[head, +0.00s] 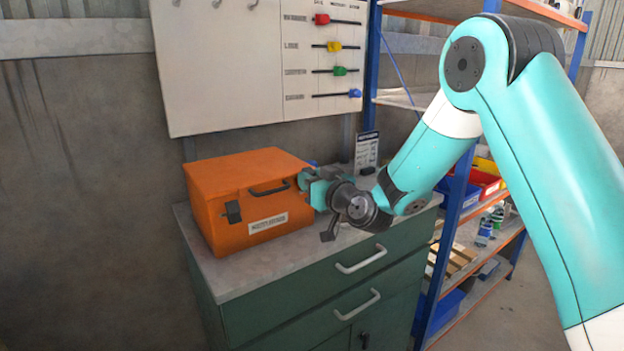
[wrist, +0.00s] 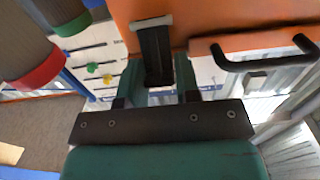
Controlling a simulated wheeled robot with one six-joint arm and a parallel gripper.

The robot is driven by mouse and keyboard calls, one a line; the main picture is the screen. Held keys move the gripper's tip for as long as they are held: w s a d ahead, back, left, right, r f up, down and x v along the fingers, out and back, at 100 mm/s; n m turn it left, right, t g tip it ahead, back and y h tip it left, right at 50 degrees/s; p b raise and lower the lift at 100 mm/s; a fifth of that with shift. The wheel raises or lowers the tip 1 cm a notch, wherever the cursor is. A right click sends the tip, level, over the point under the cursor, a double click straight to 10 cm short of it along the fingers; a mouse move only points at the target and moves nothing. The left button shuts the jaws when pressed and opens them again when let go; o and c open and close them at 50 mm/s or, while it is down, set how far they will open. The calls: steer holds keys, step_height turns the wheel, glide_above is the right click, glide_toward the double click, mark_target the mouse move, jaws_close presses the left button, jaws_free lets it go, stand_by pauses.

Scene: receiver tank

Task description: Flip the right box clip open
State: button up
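The orange box (head: 245,200) stands shut on the cabinet top. It has a black handle (head: 268,189), a white label (head: 268,223) and a dark left clip (head: 233,212) on its front. My gripper (head: 308,183) is at the right end of the box front and hides the right clip in the head view. In the wrist view the black right clip (wrist: 155,52) hangs from a pale bracket on the orange face. The fingers of my gripper (wrist: 160,80) are apart, one on each side of the clip's lower end. Whether they touch it is unclear.
The green cabinet (head: 300,300) has a grey top with bare room in front of the box. A white board (head: 235,70) with coloured knobs hangs behind. A blue-framed shelf (head: 450,220) stands right. The box handle (wrist: 265,60) is close beside my gripper.

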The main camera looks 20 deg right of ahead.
steer(key=c, duration=0.4)
steer(key=b, duration=0.3)
steer(key=shift+f, duration=0.4)
steer(key=t+b, duration=0.1)
steer(key=b, duration=0.3)
steer(key=t+b, duration=0.1)
steer(key=b, duration=0.4)
steer(key=shift+s+d+f+y, duration=0.15)
steer(key=shift+s+f+y, duration=0.15)
steer(key=shift+s+y, duration=0.1)
steer(key=shift+r+t+b, duration=0.1)
steer(key=shift+t+b, duration=0.3)
steer(key=shift+b, duration=0.7)
steer(key=shift+r, duration=0.2)
steer(key=o, duration=0.9)
steer(key=shift+s, duration=0.1)
